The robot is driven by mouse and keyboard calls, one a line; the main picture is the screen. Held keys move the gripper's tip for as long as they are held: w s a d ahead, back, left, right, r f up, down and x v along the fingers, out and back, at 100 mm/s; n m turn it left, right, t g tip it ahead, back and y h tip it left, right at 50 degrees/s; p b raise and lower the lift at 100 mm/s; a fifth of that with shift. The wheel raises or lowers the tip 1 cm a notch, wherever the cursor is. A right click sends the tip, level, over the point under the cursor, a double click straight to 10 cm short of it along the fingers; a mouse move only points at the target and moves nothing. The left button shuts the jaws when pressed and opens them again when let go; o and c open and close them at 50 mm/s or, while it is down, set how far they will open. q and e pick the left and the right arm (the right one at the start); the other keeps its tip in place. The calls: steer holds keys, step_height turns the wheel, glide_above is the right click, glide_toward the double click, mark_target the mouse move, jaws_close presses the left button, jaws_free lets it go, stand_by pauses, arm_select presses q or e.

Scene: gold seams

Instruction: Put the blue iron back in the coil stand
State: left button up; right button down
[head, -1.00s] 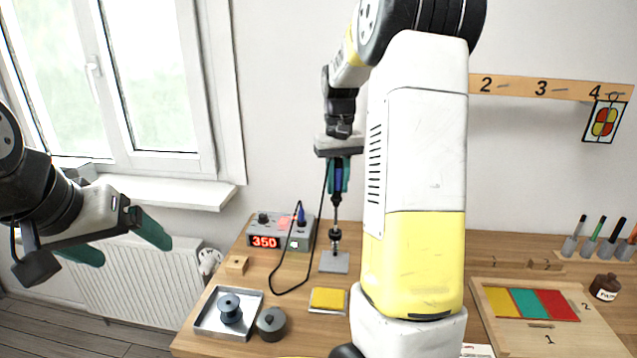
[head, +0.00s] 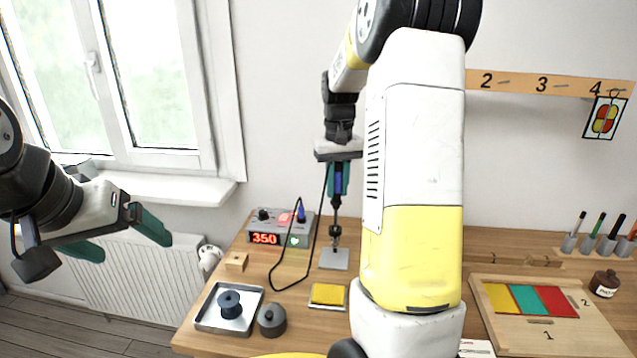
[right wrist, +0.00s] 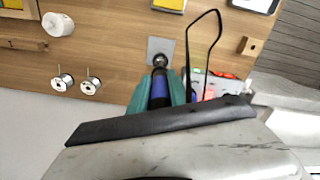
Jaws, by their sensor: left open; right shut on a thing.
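The blue iron (head: 338,180) is upright, tip down, in my right gripper (head: 338,190). Its blue handle (right wrist: 159,90) also shows between the teal fingers of my right gripper (right wrist: 160,92) in the right wrist view. The coil stand (head: 334,261), a grey plate with a small upright coil, is straight below the iron; its plate (right wrist: 154,46) also shows in the right wrist view. The iron's lower end reaches the coil, but how deep it sits inside I cannot tell. My left gripper (head: 120,240) is open and empty at the far left, away from the bench.
The station (head: 280,230) reading 350 stands left of the stand, with a black cord looping to the iron. A yellow sponge (head: 328,294), a metal tray (head: 203,315) with a spool and a dark round pot (head: 272,320) are nearby. A board with coloured panels (head: 492,318) lies right.

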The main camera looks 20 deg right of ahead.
mark_target(336, 204)
steer(key=shift+f, duration=4)
stand_by(0.7)
steer(key=c, duration=0.7)
jaws_free()
steer(key=shift+o, duration=0.2)
steer(key=shift+r, duration=3.5)
